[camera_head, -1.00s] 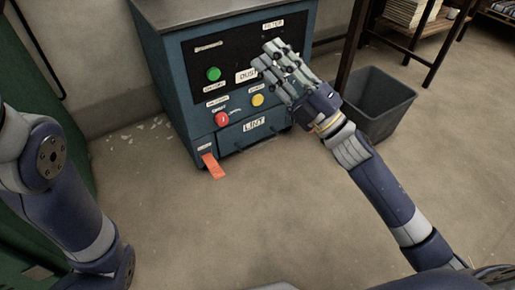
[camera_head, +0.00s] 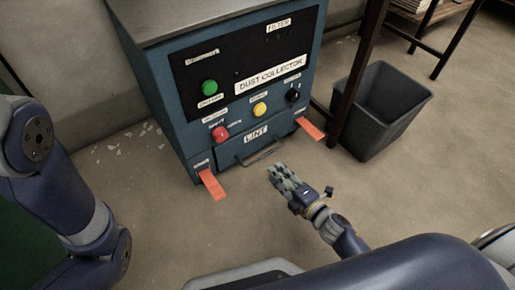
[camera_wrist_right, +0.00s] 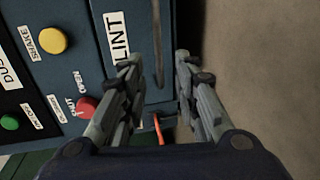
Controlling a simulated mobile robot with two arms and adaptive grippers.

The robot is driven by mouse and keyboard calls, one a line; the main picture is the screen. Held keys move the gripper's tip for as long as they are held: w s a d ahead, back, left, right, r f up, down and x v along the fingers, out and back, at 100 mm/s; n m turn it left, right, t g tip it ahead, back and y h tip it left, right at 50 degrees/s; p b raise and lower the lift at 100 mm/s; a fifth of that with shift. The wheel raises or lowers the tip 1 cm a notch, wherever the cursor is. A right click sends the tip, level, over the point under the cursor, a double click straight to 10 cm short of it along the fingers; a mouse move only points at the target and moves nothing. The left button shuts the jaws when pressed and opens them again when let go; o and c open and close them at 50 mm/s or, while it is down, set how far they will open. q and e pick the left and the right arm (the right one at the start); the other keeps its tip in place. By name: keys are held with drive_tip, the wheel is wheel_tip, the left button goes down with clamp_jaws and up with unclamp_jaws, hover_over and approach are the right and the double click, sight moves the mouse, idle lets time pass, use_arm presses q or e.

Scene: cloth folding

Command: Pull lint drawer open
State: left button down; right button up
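The lint drawer (camera_head: 236,152) is a blue front labelled LINT at the bottom of the dust collector (camera_head: 158,75), with a thin metal bar handle (camera_head: 262,153) along its lower edge. The drawer looks shut. My right gripper (camera_head: 279,174) is just in front of and below the handle, apart from it in the head view. In the right wrist view its two fingers (camera_wrist_right: 158,75) are spread, with the handle (camera_wrist_right: 157,40) showing between and beyond them. My left arm is at the left edge of the head view; its gripper is out of frame.
Green, red (camera_head: 220,134) and yellow (camera_head: 260,110) buttons and a black knob (camera_head: 292,95) are above the drawer. A grey bin (camera_head: 385,110) stands at right. The floor in front is clear.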

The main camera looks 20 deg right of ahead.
sight(260, 158)
drive_tip(key=shift+b+x, duration=1.8)
drive_tip(key=shift+x, duration=3.35)
drive_tip(key=shift+r, duration=0.15)
clamp_jaws()
